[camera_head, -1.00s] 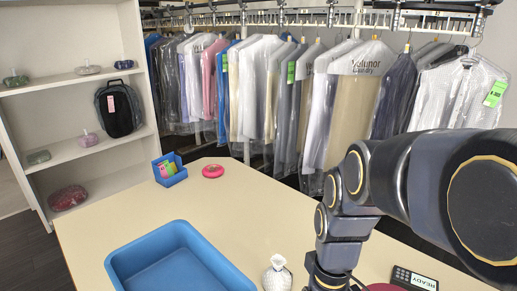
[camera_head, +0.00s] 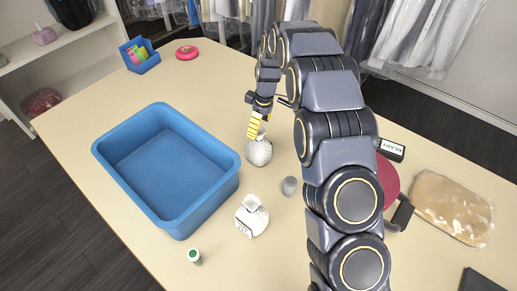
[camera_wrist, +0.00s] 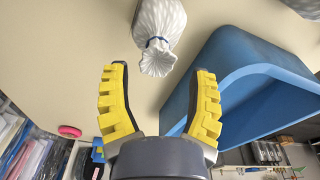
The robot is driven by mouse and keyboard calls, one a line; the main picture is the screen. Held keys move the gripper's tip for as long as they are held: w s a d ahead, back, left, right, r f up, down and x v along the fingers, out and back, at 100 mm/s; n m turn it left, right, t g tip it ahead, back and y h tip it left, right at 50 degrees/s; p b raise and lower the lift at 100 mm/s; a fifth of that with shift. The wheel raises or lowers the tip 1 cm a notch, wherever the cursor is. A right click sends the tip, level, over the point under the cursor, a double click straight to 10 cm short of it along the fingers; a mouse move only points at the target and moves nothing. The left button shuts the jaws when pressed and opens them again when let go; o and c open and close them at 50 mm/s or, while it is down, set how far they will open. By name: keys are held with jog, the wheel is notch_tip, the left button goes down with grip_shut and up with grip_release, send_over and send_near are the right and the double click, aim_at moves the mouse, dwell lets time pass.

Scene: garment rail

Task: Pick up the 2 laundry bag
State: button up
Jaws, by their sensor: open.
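Two small white bags stand on the table. The nearer bag (camera_head: 252,217) has dark marks on its side, too small to read. The farther, greyish-white bag (camera_head: 259,152) stands right of the blue tub, directly under my gripper (camera_head: 256,128). In the wrist view a white bag (camera_wrist: 165,18) with a blue tie shows just beyond and between my gripper's yellow fingers (camera_wrist: 160,72). The fingers are spread apart, with its gathered neck near the gap. I cannot tell whether they touch it.
The blue tub (camera_head: 166,165) stands open and empty to the left. A green-topped container (camera_head: 194,256) and a grey cylinder (camera_head: 289,186) stand near the bags. A red disc (camera_head: 386,180), a READY sign (camera_head: 391,149) and a brown package (camera_head: 450,207) lie to the right.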

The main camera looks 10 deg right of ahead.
aim_at(258, 139)
jog(key=f, duration=0.6)
jog(key=shift+w+a+f, duration=0.15)
jog(key=shift+w+f, duration=0.1)
jog(key=shift+w, duration=0.05)
grip_shut()
